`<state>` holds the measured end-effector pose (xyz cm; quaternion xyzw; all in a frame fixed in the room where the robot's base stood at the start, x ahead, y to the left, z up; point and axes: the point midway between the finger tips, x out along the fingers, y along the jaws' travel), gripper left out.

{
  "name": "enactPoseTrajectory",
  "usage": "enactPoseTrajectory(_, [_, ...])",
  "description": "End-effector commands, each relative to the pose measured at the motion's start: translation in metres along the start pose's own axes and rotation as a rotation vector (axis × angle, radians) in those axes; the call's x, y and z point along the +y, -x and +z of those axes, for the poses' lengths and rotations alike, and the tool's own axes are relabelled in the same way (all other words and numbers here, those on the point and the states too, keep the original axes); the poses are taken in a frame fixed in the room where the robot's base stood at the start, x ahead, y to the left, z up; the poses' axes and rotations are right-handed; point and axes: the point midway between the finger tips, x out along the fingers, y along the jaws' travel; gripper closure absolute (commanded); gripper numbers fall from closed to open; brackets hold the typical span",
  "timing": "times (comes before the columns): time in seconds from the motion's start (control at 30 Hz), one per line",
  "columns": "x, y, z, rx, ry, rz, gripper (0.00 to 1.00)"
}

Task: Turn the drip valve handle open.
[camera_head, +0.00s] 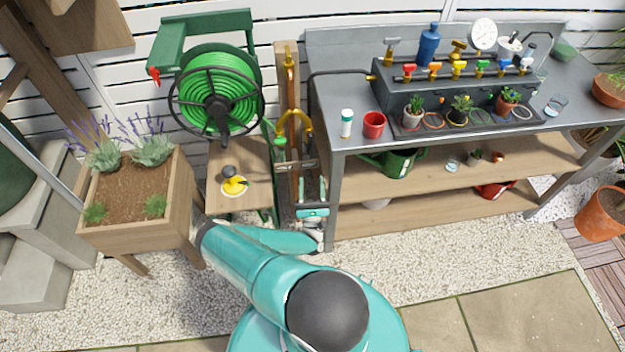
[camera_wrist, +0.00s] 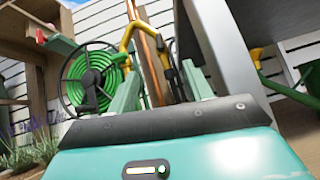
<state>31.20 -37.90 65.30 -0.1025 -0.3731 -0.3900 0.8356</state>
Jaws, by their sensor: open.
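My gripper (camera_head: 312,184) is low beside the wooden post, by the bench's left front leg. Its two fingers also show in the wrist view (camera_wrist: 161,82), pointing up and apart, with nothing held. A yellow forked fitting (camera_head: 294,122) is on the post above my gripper; it also shows in the wrist view (camera_wrist: 135,38). A dark and yellow part (camera_wrist: 172,78) appears between the fingers in the wrist view, beyond the fingertips. I cannot tell for sure whether it is the drip valve handle. Several taps with coloured handles (camera_head: 458,68) line the bench's back ledge.
A green hose reel (camera_head: 218,95) stands left of the post. A wooden planter (camera_head: 135,195) is farther left. The potting bench (camera_head: 350,125) is close on the right, carrying a red cup (camera_head: 374,124) and small pots. Gravel and paving lie in front.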

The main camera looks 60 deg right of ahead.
Motion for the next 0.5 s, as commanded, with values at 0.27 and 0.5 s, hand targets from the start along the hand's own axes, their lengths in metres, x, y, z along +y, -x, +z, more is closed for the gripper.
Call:
enactPoseTrajectory(0.27, [0.004,-0.042,0.026,-0.097,0.058,-0.281,0.44])
enactPoseTrajectory(0.5, [0.001,-0.061,0.052,-0.147,0.095,-0.569,0.44])
